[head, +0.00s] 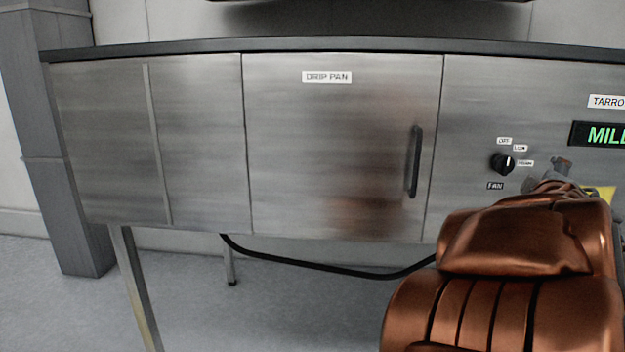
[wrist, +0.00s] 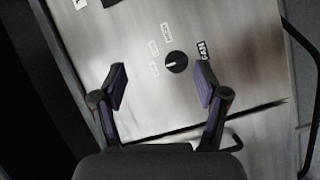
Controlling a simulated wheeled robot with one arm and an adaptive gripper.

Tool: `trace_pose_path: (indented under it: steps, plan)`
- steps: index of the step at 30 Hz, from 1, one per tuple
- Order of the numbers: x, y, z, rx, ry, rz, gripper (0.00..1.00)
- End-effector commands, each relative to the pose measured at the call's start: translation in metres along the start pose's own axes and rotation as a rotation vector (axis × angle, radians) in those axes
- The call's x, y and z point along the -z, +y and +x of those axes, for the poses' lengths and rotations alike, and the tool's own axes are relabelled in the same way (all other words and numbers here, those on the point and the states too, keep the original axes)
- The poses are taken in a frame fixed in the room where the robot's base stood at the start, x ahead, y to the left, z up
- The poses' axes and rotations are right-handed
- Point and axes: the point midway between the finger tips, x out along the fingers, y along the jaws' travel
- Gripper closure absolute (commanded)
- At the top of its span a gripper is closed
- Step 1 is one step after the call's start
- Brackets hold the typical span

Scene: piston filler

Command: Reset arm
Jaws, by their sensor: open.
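My gripper (wrist: 161,88) is open and empty in the wrist view. Its two fingers are spread in front of the steel panel, with the black fan knob (wrist: 176,62) showing between and just beyond the fingertips. I cannot tell the exact distance to the knob. In the head view the same fan knob (head: 502,162) sits on the right part of the cabinet, among small white labels. My copper-coloured arm fills the lower right of the head view and hides most of the gripper there.
A steel cabinet door (head: 340,150) labelled "DRIP PAN" has a black vertical handle (head: 414,161) and looks closed. A green-lit display (head: 600,135) is at the right edge. A black cable (head: 320,266) hangs below the cabinet. The floor (head: 250,315) at front left is clear.

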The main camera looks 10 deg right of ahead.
Motion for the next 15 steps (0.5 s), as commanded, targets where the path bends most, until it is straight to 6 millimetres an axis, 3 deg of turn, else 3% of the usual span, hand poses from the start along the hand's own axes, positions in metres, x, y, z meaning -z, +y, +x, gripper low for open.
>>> trace_pose_path:
  steps: [8,15]
  plan:
    - [0.001,-0.073,-0.047,0.237,-0.198,0.285,0.27]
    - [0.008,-0.166,-0.121,0.540,-0.394,0.441,0.27]
